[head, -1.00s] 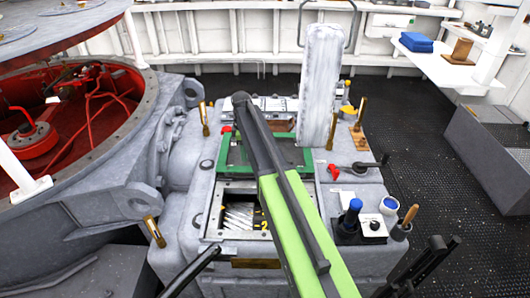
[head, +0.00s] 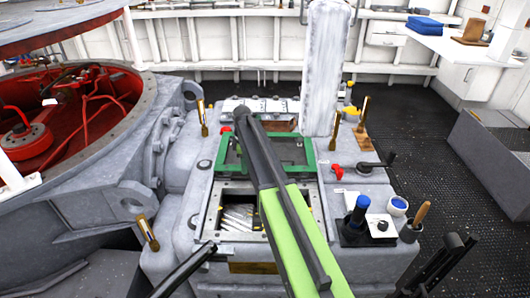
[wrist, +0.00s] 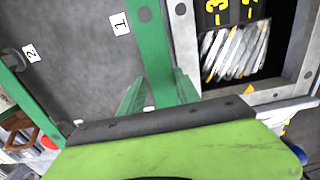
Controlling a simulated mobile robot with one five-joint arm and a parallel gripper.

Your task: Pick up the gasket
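The gasket looks to be the green rectangular frame (head: 308,158) lying flat on the grey machine top, around a dark grey plate. My arm crosses in front of it in the head view and hides part of it. In the wrist view one green bar (wrist: 152,45) of the frame runs down to my gripper's lime and black body, with green slanted pieces on both sides of the bar.
An open compartment (head: 205,228) with pale strips inside lies at the frame's near side. A tall whitish panel (head: 326,65) stands behind it.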

